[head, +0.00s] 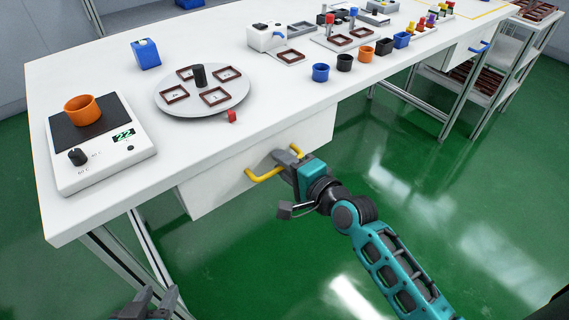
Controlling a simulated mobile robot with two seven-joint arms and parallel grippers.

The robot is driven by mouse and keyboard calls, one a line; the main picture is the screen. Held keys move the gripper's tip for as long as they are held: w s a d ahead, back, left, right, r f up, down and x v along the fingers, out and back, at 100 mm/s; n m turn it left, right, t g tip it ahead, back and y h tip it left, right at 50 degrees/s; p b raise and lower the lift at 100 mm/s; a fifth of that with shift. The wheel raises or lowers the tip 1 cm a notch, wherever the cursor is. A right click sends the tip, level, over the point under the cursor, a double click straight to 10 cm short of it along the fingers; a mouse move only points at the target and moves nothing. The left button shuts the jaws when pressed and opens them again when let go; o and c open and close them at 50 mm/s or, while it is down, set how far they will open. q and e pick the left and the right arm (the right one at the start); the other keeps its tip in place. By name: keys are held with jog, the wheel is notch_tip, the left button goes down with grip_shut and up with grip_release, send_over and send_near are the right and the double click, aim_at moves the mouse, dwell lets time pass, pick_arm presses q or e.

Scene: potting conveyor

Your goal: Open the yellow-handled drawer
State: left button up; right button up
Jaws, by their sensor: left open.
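The yellow handle (263,175) is on the white drawer front (215,190) under the near edge of the table. The drawer front sits beneath the tabletop, and I see no opening into it. My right gripper (287,158) is at the right part of the handle and covers some of it. Its fingers overlap the handle, but whether they are closed on it is hidden. My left gripper (150,303) is open and empty, low at the bottom left edge, well away from the drawer.
Another drawer has a blue handle (478,48). Green floor in front is clear.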

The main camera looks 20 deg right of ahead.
grip_shut()
pick_arm(q)
jog(key=shift+d+r, duration=0.1)
dwell(0.3)
